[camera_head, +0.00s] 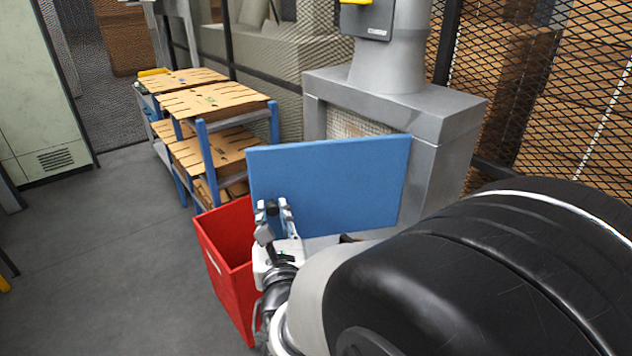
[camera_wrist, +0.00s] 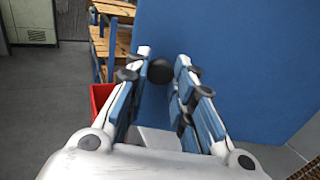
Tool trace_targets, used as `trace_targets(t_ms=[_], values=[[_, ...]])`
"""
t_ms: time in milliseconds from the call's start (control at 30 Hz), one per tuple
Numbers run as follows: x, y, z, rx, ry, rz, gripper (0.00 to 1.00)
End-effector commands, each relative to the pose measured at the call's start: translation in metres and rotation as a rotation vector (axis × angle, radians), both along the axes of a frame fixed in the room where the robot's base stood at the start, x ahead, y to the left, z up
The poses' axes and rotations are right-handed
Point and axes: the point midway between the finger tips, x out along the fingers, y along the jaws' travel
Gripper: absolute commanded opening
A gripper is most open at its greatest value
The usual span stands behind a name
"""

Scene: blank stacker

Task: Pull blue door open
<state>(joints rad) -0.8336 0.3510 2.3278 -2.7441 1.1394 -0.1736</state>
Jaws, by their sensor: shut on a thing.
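The blue door (camera_head: 330,180) is a flat panel in front of the grey machine in the head view. Its left edge stands out from the machine, and part of a recess (camera_head: 355,124) shows above its top edge. The door also fills the upper right of the wrist view (camera_wrist: 245,60). A round black knob (camera_wrist: 160,70) sits near the door's left edge. My gripper (camera_head: 273,206) is at this knob, with one finger on each side of it, shut on it. In the head view the fingers partly hide the knob.
A red bin (camera_head: 227,255) stands on the floor just left of and below my gripper. A blue-framed rack with wooden boards (camera_head: 215,102) stands behind it. Wire mesh fencing (camera_head: 560,85) is at the right. The grey floor (camera_head: 100,260) at the left is clear.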

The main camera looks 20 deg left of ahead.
Motion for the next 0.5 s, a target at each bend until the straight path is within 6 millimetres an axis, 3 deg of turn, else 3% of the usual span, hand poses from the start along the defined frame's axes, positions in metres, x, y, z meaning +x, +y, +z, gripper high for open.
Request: trace_targets(t_ms=[33,67,367,500], values=[[0.0004,0.0,0.0015,0.003,-0.003,-0.001,0.0],[0.0004,0.0,0.0015,0.003,-0.003,-0.001,0.25],[0.0002,0.0001,0.0005,0.0,-0.001,-0.001,0.45],[0.0001,0.0002,0.0003,0.0,-0.001,0.0,0.45]])
